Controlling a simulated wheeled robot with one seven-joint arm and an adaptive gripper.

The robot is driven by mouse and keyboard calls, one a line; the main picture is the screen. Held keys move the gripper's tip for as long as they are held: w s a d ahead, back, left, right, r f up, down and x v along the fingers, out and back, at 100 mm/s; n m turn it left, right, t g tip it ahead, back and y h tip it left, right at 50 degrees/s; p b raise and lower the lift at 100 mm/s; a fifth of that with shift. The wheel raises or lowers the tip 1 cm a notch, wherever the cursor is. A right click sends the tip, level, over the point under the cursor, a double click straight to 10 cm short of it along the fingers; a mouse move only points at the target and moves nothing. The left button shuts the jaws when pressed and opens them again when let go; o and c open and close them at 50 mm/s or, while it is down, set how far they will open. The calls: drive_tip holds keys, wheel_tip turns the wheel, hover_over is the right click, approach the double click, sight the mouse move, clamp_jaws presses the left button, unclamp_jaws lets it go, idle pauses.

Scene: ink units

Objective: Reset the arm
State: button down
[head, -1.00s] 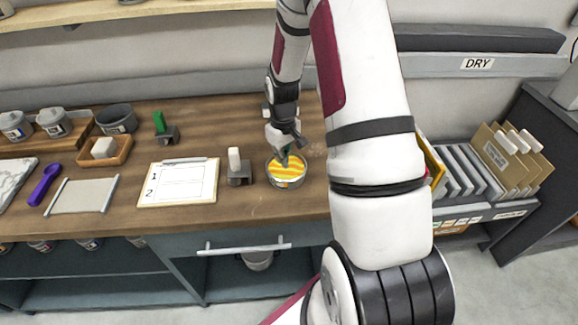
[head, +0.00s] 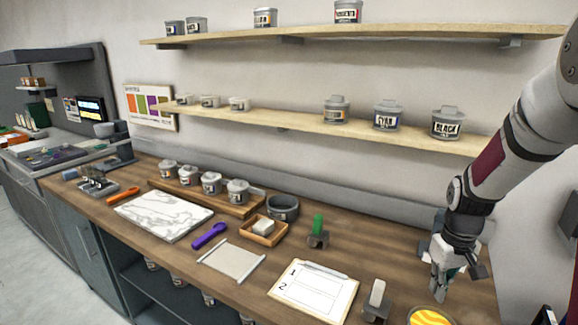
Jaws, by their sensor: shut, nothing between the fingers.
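My gripper (head: 441,287) is at the lower right of the head view, at the end of my white and maroon arm, and points down. It is shut and empty. It is above the wooden counter, just behind a round tin with yellow and orange striped ink (head: 430,317), which is cut off by the bottom edge. I cannot tell the exact gap between the fingertips and the tin.
A clipboard (head: 312,288), a grey stand with a white-topped tool (head: 376,298) and a green-handled tool (head: 318,230) stand left of my gripper. A marble slab (head: 163,215) lies farther left. Two wall shelves (head: 300,128) hold labelled ink tins.

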drive_tip(key=s+a+r+t, duration=0.2)
drive_tip(key=s+a+r, duration=0.1)
drive_tip(key=a+r, duration=0.55)
drive_tip(key=s+a+r+t, duration=0.3)
drive_tip(key=s+a+r, duration=0.7)
drive_tip(key=s+r, duration=0.3)
drive_tip(key=shift+s+r, duration=0.2)
drive_tip(key=shift+s, duration=0.95)
